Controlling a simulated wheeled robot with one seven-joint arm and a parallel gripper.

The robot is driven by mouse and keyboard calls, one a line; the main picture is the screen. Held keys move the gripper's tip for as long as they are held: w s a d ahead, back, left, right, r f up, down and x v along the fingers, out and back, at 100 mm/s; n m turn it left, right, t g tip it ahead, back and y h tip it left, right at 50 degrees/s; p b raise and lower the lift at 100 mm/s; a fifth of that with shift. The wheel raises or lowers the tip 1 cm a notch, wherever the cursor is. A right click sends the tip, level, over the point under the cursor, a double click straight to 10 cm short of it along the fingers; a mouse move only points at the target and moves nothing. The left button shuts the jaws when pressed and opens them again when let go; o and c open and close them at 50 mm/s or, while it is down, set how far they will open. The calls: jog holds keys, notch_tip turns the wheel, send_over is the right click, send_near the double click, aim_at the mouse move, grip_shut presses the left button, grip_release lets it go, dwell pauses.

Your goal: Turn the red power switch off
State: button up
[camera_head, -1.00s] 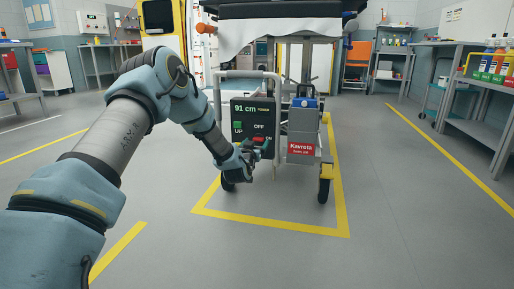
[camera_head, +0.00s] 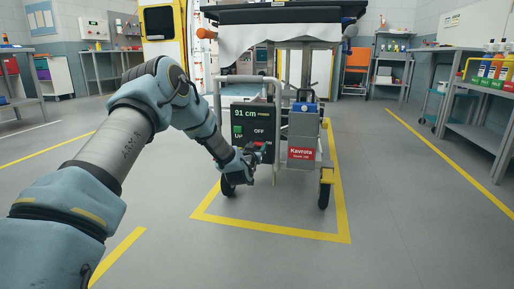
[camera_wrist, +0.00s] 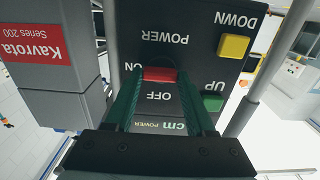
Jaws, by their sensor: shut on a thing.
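The red power switch (camera_wrist: 160,74) sits on the dark control panel (camera_head: 236,122) on the front of the cart. In the wrist view, which shows the panel upside down, the switch lies between the two green fingertips. My gripper (camera_wrist: 160,77) is shut on it, with a finger at each side. The switch is beside the ON label, and the OFF label (camera_wrist: 154,98) lies nearer the palm. The ON label is partly hidden by a finger. In the head view my gripper (camera_head: 261,152) is at the lower right of the panel and hides most of the switch.
A green UP button (camera_wrist: 212,103) and a yellow DOWN button (camera_wrist: 234,46) are on the same panel. A grey Kavrota box (camera_head: 302,133) hangs right of the panel. A vertical rail (camera_head: 276,120) stands close to my gripper. The floor in front is clear.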

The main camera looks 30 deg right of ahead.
grip_shut()
jog(key=shift+n, duration=0.3)
jog(key=n+p, duration=0.2)
jog(key=n, duration=0.1)
jog(key=shift+r+n, duration=0.1)
jog(key=shift+n, duration=0.2)
jog(key=n+p, duration=0.1)
jog(key=n, duration=0.2)
jog(key=shift+n, duration=0.3)
jog(key=n, duration=0.5)
jog(key=n+p, duration=0.1)
jog(key=n, duration=0.4)
jog(key=shift+w+a, duration=0.15)
